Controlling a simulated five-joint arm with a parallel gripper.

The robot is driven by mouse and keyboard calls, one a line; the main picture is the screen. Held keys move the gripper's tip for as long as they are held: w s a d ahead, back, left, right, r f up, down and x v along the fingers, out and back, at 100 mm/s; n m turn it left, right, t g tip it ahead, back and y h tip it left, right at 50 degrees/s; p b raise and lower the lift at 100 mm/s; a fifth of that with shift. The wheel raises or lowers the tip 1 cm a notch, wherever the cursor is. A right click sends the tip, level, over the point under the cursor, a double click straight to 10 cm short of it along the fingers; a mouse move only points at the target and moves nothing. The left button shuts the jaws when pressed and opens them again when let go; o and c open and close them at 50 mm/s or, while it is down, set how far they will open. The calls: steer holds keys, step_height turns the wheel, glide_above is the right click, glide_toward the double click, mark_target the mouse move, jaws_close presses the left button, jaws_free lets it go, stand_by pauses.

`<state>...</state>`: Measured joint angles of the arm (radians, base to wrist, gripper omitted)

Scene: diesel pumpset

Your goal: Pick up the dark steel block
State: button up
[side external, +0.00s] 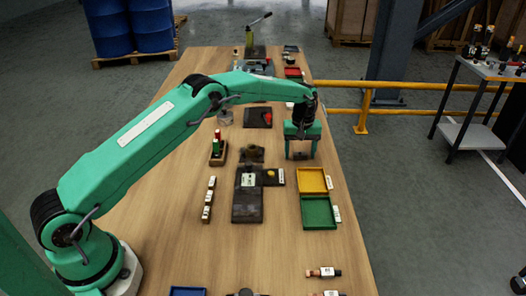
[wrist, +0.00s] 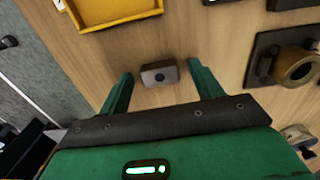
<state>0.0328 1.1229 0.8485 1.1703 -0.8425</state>
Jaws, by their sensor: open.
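The dark steel block (wrist: 160,74) lies on the wooden table in the wrist view, a small grey-brown block with a dark round mark on its face. My gripper (wrist: 160,78) is open, with one green finger on each side of the block and gaps between the fingers and the block. In the side external view my gripper (side external: 302,152) points down at the table, right of its middle, with the block (side external: 300,155) partly visible between the fingers.
A yellow tray (side external: 312,181) and a green tray (side external: 318,212) lie in front of the gripper. A dark mount with a brass ring (wrist: 294,66) sits to the right in the wrist view. A yellow railing (side external: 400,86) runs beyond the table's right edge.

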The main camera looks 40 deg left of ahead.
mark_target(300, 153)
steer(key=c, duration=1.2)
steer(key=shift+o, duration=0.2)
steer(key=shift+r, duration=0.2)
steer(key=shift+r, duration=0.55)
step_height(300, 153, up, 3)
steer(key=s+d+r, duration=0.6)
steer(key=d, duration=0.3)
steer(key=shift+s+d+r, duration=0.15)
steer(key=shift+d+r, duration=0.15)
steer(key=shift+d, duration=0.1)
